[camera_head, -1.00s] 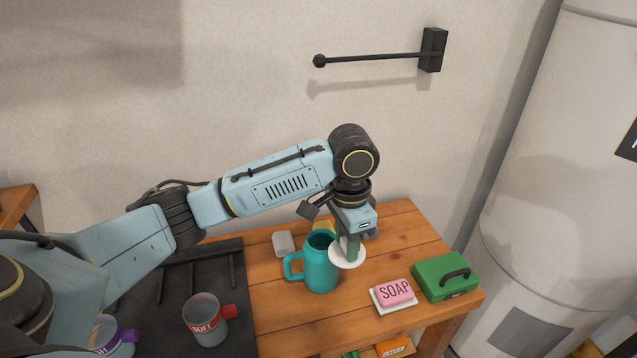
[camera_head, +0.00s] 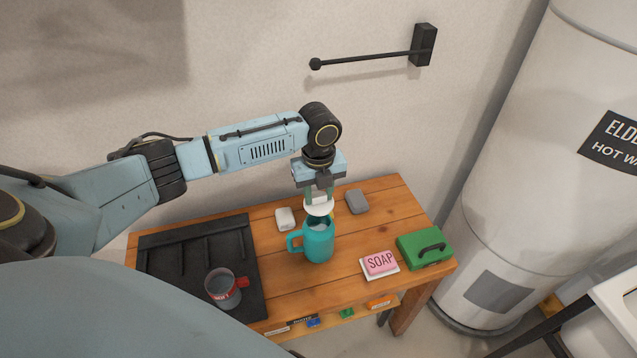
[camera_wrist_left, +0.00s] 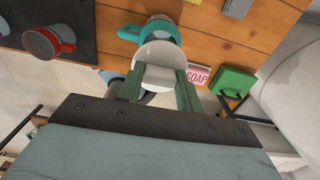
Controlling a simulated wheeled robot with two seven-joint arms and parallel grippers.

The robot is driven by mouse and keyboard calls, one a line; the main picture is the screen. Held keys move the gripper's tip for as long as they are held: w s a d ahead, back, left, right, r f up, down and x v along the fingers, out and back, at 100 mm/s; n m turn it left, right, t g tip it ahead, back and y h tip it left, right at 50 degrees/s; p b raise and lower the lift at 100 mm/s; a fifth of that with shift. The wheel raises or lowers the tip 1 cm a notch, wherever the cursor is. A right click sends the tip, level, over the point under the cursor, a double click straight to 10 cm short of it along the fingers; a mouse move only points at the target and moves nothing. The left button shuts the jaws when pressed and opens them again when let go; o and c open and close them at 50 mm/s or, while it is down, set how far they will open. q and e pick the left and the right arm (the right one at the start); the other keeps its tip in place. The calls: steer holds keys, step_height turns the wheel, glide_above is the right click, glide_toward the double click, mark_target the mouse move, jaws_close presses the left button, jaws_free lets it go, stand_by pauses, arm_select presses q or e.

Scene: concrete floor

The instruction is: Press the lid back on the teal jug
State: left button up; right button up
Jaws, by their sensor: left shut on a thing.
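The teal jug (camera_head: 319,244) stands upright on the wooden bench with its handle to the left. Its mouth is open at the top, and it also shows in the left wrist view (camera_wrist_left: 150,31). My left gripper (camera_head: 318,196) is shut on the white round lid (camera_head: 318,207) and holds it just above the back of the jug's mouth. In the left wrist view the lid (camera_wrist_left: 160,54) lies between the green fingers and covers part of the jug. I cannot tell whether lid and rim touch. My right gripper is not in view.
The wooden bench (camera_head: 300,292) also bears a pink soap (camera_head: 380,262) on a white dish, a green box (camera_head: 425,249), a white block (camera_head: 285,218) and a grey block (camera_head: 357,201).

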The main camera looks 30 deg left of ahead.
mark_target(318, 205)
arm_select(q)
steer(key=shift+f+b, duration=2.05)
steer(key=shift+b, duration=0.4)
steer(key=shift+f, duration=0.35)
steer(key=shift+f+b, duration=0.5)
steer(key=shift+f, duration=0.3)
steer(key=shift+p, duration=0.75)
steer(key=shift+f+p, duration=0.15)
steer(key=shift+p, duration=0.4)
steer(key=o, duration=1.5)
